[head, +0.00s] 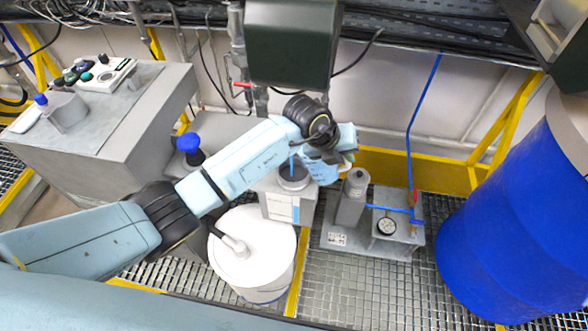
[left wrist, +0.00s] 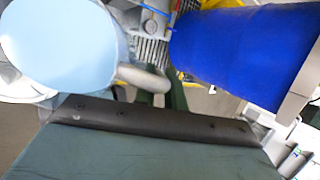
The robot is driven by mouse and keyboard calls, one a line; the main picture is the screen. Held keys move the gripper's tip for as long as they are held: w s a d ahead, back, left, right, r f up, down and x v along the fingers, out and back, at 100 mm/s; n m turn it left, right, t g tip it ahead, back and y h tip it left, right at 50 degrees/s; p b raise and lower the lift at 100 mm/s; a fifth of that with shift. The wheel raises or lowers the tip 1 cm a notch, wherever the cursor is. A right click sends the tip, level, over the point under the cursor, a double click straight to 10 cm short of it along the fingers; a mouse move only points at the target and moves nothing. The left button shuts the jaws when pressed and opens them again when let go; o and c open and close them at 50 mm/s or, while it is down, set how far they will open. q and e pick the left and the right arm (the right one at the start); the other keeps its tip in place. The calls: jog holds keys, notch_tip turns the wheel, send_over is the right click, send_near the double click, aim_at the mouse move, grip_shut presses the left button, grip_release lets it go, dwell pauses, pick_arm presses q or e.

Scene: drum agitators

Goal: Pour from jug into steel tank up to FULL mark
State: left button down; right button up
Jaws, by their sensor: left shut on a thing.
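The steel tank (head: 268,203) is a small grey box with a round dark opening on top and a pale gauge window with blue in it on its front. The FULL mark is too small to read. A light blue jug (head: 322,173) is held tilted just right of the opening, partly hidden by my wrist. A thin blue streak shows over the opening. In the left wrist view the jug (left wrist: 62,45) is large at upper left, its grey handle in my left gripper (left wrist: 158,100), which is shut on it. My right gripper is not in view.
A white lidded drum (head: 255,270) stands in front of the tank. A grey pump unit (head: 350,205) with a dial stands right of it. A large blue drum (head: 500,235) is at right, a control console (head: 150,115) at left. A dark box (head: 292,45) hangs above.

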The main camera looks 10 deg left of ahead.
pick_arm(q)
jog(key=shift+w+a+r+h, duration=0.1)
jog(key=shift+a+r+h, duration=0.1)
jog(key=shift+h, duration=0.1)
dwell(0.4)
jog(key=shift+d, duration=0.1)
jog(key=shift+b, duration=0.3)
dwell(0.3)
jog(key=shift+a, duration=0.2)
jog(key=shift+d+h, duration=0.15)
jog(key=shift+h, duration=0.15)
jog(key=shift+a+b, duration=0.2)
jog(key=shift+b, duration=0.1)
jog(key=shift+d, duration=0.15)
jog(key=shift+a+r, duration=0.1)
jog(key=shift+a, duration=0.1)
